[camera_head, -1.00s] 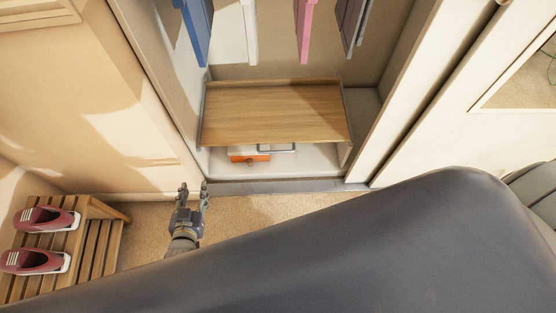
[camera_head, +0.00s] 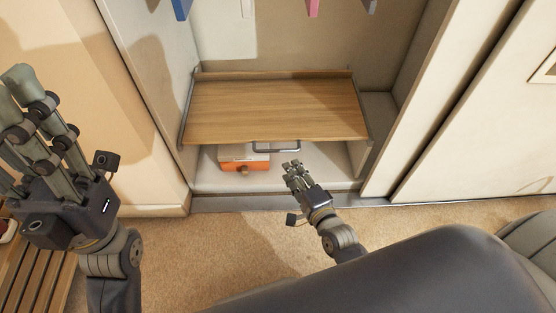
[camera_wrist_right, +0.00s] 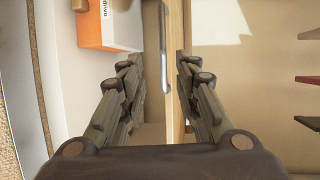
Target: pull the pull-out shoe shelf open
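The pull-out shoe shelf (camera_head: 270,108) is a wooden board low in the open closet. A grey bar handle (camera_head: 277,148) shows at its front edge. My right gripper (camera_head: 292,168) is just in front of and below the handle. In the right wrist view, my right gripper (camera_wrist_right: 154,64) is open, with the shelf's front edge (camera_wrist_right: 176,35) and the metal handle (camera_wrist_right: 164,60) running upright between the finger lines; I see no closed grip. My left gripper (camera_head: 22,125) is raised at the far left, close to the head camera, with its fingers spread and empty.
An orange and white box (camera_head: 243,157) lies on the closet floor under the shelf; it also shows in the right wrist view (camera_wrist_right: 105,25). Closet side walls stand on both sides. A slatted wooden rack (camera_head: 35,275) is at lower left. Carpet (camera_head: 240,235) in front is clear.

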